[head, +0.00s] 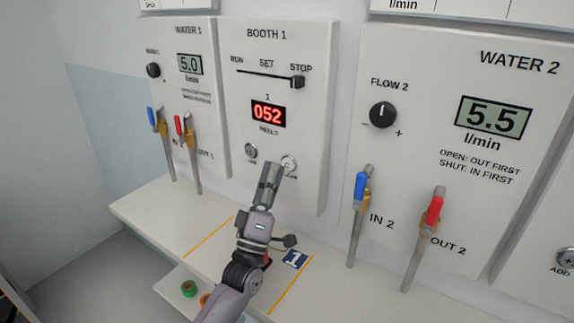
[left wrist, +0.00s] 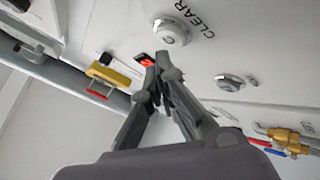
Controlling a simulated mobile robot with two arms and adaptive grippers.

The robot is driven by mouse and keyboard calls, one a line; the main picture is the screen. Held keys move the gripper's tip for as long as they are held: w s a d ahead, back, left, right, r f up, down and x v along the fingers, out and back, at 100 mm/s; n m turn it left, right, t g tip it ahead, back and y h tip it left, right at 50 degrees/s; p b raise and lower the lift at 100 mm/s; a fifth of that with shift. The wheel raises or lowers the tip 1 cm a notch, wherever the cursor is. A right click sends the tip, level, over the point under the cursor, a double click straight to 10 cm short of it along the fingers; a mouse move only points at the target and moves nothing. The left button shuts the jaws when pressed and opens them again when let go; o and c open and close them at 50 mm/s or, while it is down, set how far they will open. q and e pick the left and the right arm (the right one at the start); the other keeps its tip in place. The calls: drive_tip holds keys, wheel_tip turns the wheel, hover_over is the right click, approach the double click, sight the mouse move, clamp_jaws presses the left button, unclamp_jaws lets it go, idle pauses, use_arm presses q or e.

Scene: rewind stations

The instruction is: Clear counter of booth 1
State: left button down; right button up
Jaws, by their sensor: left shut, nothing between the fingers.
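The booth 1 panel (head: 310,120) is white, with a red counter display (head: 268,113) reading 052 above the word REELS. The right one, the clear button (head: 289,163), shows in the left wrist view (left wrist: 172,32) beside the word CLEAR. The left button (head: 250,150) also shows there (left wrist: 229,83). My left gripper (head: 272,170) is shut and empty, its tips close to the clear button. I cannot tell whether they touch it. The booth slider (head: 297,82) is at STOP. My right gripper is not in view.
Water 1 (head: 188,62) stands left, reading 5.0; water 2 (head: 493,116) stands right, reading 5.5. Blue and red valve levers stick out below both. A white shelf (head: 165,215) with orange lines and a blue 1 plate (head: 295,259) lies below.

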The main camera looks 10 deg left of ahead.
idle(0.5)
use_arm(q)
drive_tip(key=shift+w, duration=0.1)
drive_tip(key=shift+w+d, duration=0.15)
drive_tip(key=shift+w, duration=0.15)
drive_tip(key=shift+w+d+b, duration=0.1)
drive_tip(key=shift+w+b, duration=0.25)
drive_tip(key=shift+b, duration=0.15)
idle(0.5)
drive_tip(key=shift+s, duration=0.15)
drive_tip(key=shift+s+a+p, duration=0.25)
drive_tip(key=shift+s+p, duration=0.15)
drive_tip(key=shift+s, duration=0.2)
